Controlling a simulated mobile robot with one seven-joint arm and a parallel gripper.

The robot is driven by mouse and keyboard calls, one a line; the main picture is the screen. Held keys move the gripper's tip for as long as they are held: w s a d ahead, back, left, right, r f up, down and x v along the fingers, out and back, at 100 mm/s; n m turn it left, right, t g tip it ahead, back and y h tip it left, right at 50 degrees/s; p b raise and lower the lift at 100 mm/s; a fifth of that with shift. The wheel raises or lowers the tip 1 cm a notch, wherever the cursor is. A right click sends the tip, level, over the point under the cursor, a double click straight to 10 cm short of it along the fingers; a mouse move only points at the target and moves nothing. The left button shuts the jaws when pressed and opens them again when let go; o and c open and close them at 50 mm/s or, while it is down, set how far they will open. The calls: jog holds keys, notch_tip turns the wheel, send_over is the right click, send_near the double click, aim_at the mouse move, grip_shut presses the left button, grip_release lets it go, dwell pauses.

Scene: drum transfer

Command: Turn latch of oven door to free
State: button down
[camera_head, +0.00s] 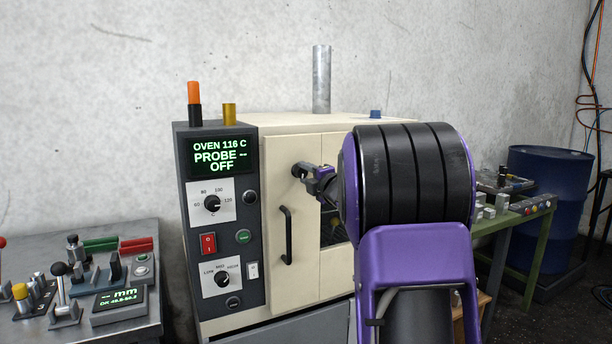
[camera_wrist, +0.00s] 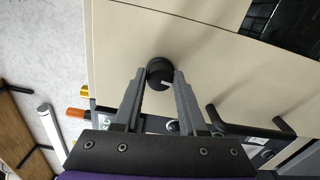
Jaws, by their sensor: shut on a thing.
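The oven (camera_head: 290,225) is a cream box with a dark control panel on its left side. Its door has a black vertical handle (camera_head: 287,236). The door latch is a round black knob (camera_wrist: 160,72) with a pale mark line, on the upper left part of the door above the handle. My gripper (camera_head: 308,175) reaches in from the right, and its two grey fingers are shut on the knob. The wrist view shows the gripper (camera_wrist: 160,80) with one fingertip on each side of the knob. In the head view my arm hides the right part of the door.
The oven display (camera_head: 219,156) reads 116 C, probe OFF. A metal bench (camera_head: 85,300) with levers and small devices stands at the left. A green table (camera_head: 520,215) and a blue drum (camera_head: 550,180) stand at the right.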

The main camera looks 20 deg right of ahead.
jog(key=shift+n, duration=0.7)
jog(key=shift+c, duration=2.3)
grip_release()
jog(key=s, duration=1.2)
jog(key=shift+d, duration=0.2)
jog(key=shift+r, duration=0.1)
